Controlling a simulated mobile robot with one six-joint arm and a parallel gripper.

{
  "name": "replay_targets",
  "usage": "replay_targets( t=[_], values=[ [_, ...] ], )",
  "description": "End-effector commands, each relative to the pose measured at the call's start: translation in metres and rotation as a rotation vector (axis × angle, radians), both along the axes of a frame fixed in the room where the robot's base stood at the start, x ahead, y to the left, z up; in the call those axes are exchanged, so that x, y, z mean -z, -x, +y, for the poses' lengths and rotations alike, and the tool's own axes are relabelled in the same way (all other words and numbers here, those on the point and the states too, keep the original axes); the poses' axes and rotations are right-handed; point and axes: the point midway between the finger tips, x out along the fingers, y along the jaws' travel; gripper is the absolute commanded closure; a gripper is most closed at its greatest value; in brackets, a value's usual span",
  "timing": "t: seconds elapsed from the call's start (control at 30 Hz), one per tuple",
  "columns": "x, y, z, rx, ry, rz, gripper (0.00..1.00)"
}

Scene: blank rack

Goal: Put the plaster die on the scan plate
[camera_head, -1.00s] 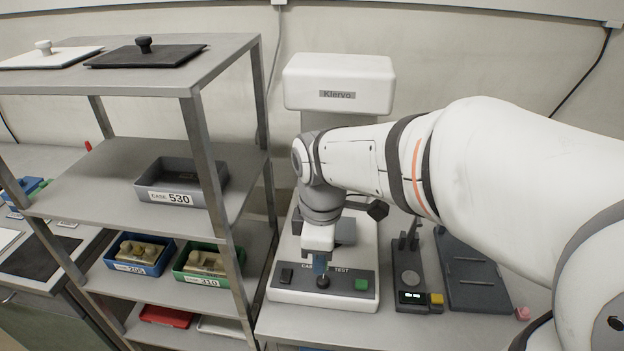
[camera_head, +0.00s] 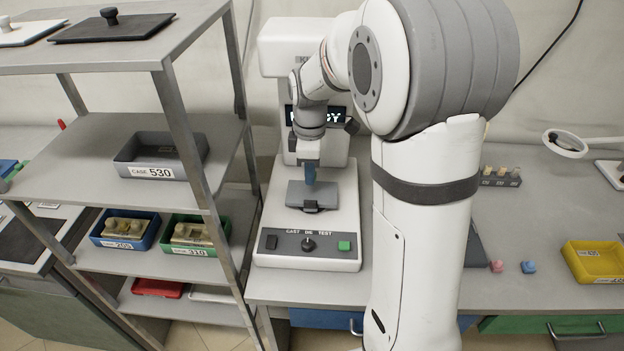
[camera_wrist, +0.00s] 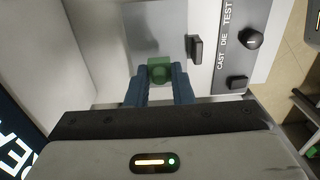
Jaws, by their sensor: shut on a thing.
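My gripper (camera_head: 309,180) is over the back part of the test machine's grey scan plate (camera_head: 324,194). Its blue fingers are shut on a small green block, which I take to be the die (camera_wrist: 159,69), seen between the fingertips in the wrist view. The scan plate also shows in the wrist view (camera_wrist: 155,28), under and beyond the block. In the head view the fingers hide the block. I cannot tell whether the block touches the plate or is held just above it.
The white machine (camera_head: 275,213) has a front panel with a knob and a green button (camera_head: 344,245). A metal shelf (camera_head: 190,120) with trays stands close on the left. Pink (camera_head: 496,266) and blue (camera_head: 528,267) pieces and a yellow tray (camera_head: 590,262) lie right of my arm.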

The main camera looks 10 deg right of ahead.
Motion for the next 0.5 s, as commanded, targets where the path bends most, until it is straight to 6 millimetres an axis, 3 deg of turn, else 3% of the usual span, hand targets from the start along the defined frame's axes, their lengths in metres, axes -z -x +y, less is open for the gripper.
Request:
replay_targets(
  t=[0.2, 0.5],
  values=[
    [0.035, 0.000, 0.000, 0.001, 0.000, 0.003, 1.00],
    [0.040, -0.003, -0.002, 0.002, 0.000, 0.000, 1.00]
  ],
)
